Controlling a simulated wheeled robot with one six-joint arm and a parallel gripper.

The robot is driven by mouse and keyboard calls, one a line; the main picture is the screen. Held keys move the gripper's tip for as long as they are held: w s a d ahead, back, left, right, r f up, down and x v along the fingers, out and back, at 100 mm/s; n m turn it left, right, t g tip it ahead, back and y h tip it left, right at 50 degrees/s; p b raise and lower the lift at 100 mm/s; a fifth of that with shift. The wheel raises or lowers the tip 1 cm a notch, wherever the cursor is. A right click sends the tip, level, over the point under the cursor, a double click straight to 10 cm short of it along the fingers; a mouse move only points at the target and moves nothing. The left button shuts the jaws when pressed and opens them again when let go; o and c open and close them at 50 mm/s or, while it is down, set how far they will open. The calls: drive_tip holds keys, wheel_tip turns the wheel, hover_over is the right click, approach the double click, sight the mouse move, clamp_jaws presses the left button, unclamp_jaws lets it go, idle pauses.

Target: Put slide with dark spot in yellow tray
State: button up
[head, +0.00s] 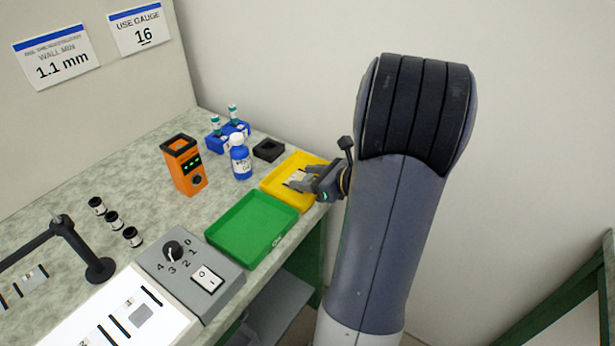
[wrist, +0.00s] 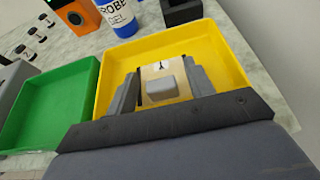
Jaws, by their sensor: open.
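The yellow tray (head: 283,205) stands on the bench at the back right, and it fills the middle of the wrist view (wrist: 222,42). My gripper (head: 293,184) is over the tray with its fingers spread. In the wrist view a pale slide (wrist: 158,69) with a small dark mark and a grey block-like patch lies between my open fingers (wrist: 158,90). It appears to be in the tray; I cannot tell whether the fingers touch it. A slide with a grey patch (head: 142,315) lies on the lit white panel (head: 182,325) at the front left.
The green tray (head: 222,246) stands beside the yellow tray. A blue bottle (head: 240,162), black block (head: 268,150) and orange device (head: 184,165) stand behind. A grey control box (head: 222,290) and several small jars (head: 114,220) are to the left.

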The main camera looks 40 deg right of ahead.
drive_tip(key=shift+r, duration=0.2)
drive_tip(key=shift+s+d+r, duration=0.15)
drive_tip(key=shift+s, duration=0.15)
drive_tip(key=p+v, duration=0.2)
drive_tip(key=v, duration=0.9)
drive_tip(key=shift+s, duration=0.15)
idle(1.7)
